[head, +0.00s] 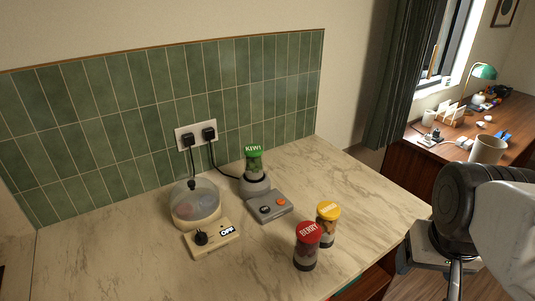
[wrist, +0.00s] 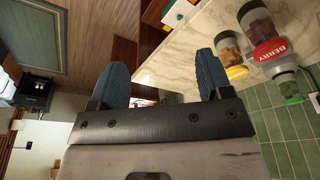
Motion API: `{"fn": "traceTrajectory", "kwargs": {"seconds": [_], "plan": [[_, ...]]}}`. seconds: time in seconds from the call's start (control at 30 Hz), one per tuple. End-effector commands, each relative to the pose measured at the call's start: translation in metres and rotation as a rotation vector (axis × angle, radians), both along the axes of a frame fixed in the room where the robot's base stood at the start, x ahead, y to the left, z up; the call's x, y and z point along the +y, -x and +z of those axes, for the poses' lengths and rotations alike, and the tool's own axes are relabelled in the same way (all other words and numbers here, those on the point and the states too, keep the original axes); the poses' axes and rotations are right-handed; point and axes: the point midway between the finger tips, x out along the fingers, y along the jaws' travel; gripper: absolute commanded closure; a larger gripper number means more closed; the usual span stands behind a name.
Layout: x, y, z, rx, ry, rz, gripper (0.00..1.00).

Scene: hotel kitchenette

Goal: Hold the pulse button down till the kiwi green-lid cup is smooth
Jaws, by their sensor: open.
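The kiwi cup (head: 254,165) with its green lid stands upright on the grey blender base (head: 255,187) near the tiled wall. In front of it is a grey control box (head: 269,206) with a dark knob or button (head: 265,209) and an orange button (head: 280,200). The green lid (wrist: 292,99) shows partly in the wrist view, behind the berry cup. My gripper (wrist: 165,82) is open and empty, with blue finger pads apart. It is off the counter's right side, away from the control box. In the head view my arm shows at the right, its fingertips not clearly visible.
A red-lid berry cup (head: 307,246) and a yellow-lid cup (head: 327,224) stand at the counter's front right. A clear-domed appliance (head: 195,205) with a cream control box (head: 212,239) marked OFF stands left. Black plugs (head: 209,133) sit in the wall. The counter's right back is clear.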

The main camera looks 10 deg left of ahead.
Motion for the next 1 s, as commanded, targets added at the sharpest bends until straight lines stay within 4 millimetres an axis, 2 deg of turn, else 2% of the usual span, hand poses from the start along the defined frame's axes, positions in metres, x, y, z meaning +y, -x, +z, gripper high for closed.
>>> {"fn": "traceTrajectory", "kwargs": {"seconds": [0.03, 0.07, 0.5, 1.0], "plan": [[0.0, 0.0, 0.0, 0.0, 0.0, 0.0, 0.29], [0.0, 0.0, 0.0, 0.0, 0.0, 0.0, 0.34], [0.0, 0.0, 0.0, 0.0, 0.0, 0.0, 1.0], [0.0, 0.0, 0.0, 0.0, 0.0, 0.0, 1.0]]}}
